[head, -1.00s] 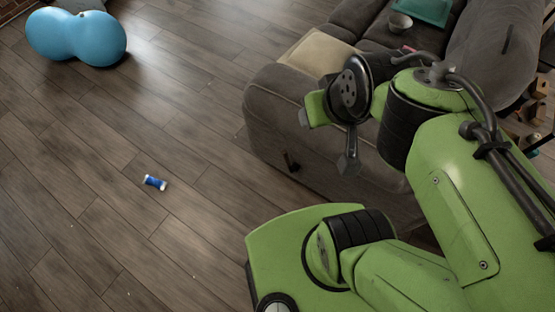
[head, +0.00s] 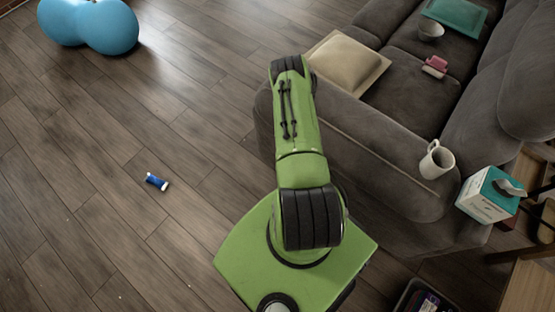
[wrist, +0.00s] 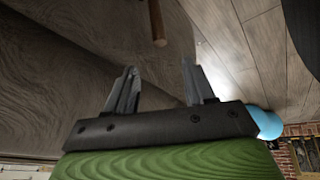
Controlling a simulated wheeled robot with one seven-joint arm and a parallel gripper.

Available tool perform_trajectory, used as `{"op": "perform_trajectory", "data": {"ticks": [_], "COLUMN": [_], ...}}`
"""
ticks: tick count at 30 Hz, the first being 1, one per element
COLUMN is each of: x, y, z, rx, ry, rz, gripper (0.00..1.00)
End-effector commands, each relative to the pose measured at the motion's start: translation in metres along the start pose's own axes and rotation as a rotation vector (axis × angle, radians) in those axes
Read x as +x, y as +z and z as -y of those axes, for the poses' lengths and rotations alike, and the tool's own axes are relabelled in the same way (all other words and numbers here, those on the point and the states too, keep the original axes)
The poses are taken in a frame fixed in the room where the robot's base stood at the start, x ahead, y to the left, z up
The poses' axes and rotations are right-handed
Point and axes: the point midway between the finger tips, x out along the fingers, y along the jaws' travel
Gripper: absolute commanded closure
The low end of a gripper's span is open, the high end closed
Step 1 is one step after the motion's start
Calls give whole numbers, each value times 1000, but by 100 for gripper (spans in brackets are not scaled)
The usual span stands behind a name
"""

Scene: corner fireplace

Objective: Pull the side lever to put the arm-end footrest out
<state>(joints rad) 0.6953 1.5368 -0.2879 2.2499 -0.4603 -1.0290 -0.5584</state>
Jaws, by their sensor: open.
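The grey sofa (head: 345,128) stands at the right of the head view, its near arm end facing my arm. In the wrist view its grey side panel (wrist: 95,45) fills the left. A short brown lever (wrist: 157,22) shows at the top of the wrist view, beyond my fingertips and roughly in line with the gap between them. In the head view the lever is hidden behind my arm. My gripper (wrist: 160,68) is open with nothing between its fingers, apart from the lever. The footrest cannot be made out.
A blue peanut-shaped ball (head: 88,24) and a small blue-and-white cylinder (head: 157,182) lie on the wood floor, otherwise clear on the left. A mug (head: 436,161) stands on the sofa arm, with a tissue box (head: 490,195) beside the sofa. A cushion (head: 345,62) lies at its front.

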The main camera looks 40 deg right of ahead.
Motion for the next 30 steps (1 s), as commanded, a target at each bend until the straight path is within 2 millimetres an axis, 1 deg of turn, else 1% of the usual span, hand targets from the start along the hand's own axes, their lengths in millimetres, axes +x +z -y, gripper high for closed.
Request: {"op": "perform_trajectory", "data": {"ticks": [1,2,5,7,18,21,25,27,30], "x": [5,7,14,25,119,140,159,164,165], "y": [15,19,23,23,24,24,24,23,23], "z": [-2,-3,-4,-4,-5,-6,-7,-7,-7], "rx": [5,6,4,1,3,3,4,5,5], "ry": [12,18,24,24,23,23,23,23,23], "rz": [9,10,7,6,5,6,7,7,8], "gripper": [46,46,46,46,46,46,46,46,46]}}
